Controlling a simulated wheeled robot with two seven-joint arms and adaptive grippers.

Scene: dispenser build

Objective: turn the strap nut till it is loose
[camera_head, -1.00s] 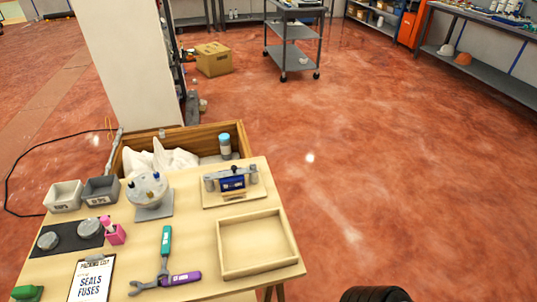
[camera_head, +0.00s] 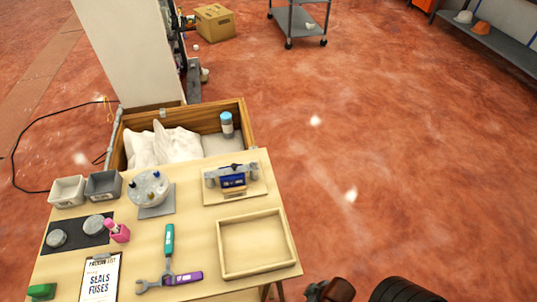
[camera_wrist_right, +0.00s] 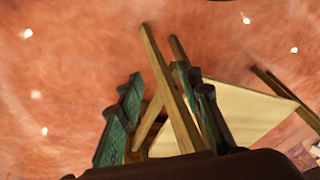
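A fixture with a blue block (camera_head: 233,181) held between grey posts sits on a wooden base (camera_head: 222,198) at the table's back right. A small dark piece shows on top of the block, perhaps the strap nut; it is too small to tell. A wrench (camera_head: 182,279) with a purple handle and grey jaw lies at the table's front, beside a green-handled tool (camera_head: 168,241). My right gripper (camera_wrist_right: 163,85) is open and empty in the right wrist view, low beside the table legs. In the head view only part of my right arm shows, at the bottom edge. My left gripper is out of view.
An empty wooden tray (camera_head: 289,240) lies at the table's right. Grey bins (camera_head: 67,191), a round knobbed device (camera_head: 149,188), a pink bottle (camera_head: 119,233) and a clipboard (camera_head: 101,277) fill the left. A wooden crate (camera_head: 240,124) stands behind.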

